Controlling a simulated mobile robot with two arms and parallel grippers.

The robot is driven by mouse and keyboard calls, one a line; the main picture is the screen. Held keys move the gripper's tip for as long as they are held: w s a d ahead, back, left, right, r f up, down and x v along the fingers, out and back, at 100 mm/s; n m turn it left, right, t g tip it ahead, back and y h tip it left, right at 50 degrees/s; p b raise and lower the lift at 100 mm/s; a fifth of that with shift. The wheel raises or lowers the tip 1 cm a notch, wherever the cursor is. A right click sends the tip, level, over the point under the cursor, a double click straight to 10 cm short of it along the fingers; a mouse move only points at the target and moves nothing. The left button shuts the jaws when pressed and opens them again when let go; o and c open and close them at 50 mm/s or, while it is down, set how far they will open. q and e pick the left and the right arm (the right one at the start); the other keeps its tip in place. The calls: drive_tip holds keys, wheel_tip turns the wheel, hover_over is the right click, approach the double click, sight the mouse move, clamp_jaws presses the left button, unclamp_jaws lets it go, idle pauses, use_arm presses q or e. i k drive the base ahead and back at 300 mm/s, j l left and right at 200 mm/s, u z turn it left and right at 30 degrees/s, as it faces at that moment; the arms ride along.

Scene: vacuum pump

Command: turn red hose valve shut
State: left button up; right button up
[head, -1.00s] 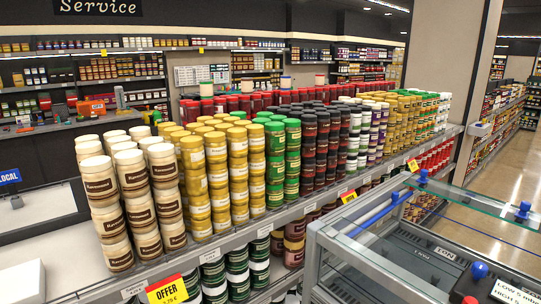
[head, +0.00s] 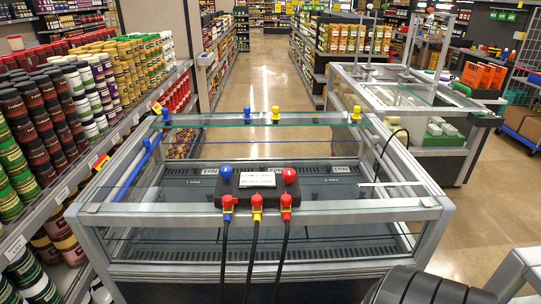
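A black manifold block (head: 257,186) with a white label sits at the middle of the glass-topped case. A blue knob (head: 226,172) is on its left end and a red knob (head: 289,175) on its right end. Three black hoses hang from its front edge. I cannot tell from here whether any valve is open or shut. Neither of my grippers is in view.
Blue and yellow knobs stand along the rear glass strip (head: 262,119) of the case. A dark ribbed rounded body (head: 428,288) is at the bottom right, close to the case. Shelves of jars (head: 75,110) line the left. A floor aisle (head: 262,75) runs behind.

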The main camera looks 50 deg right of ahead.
sight(286, 201)
drive_tip(key=z, duration=1.45)
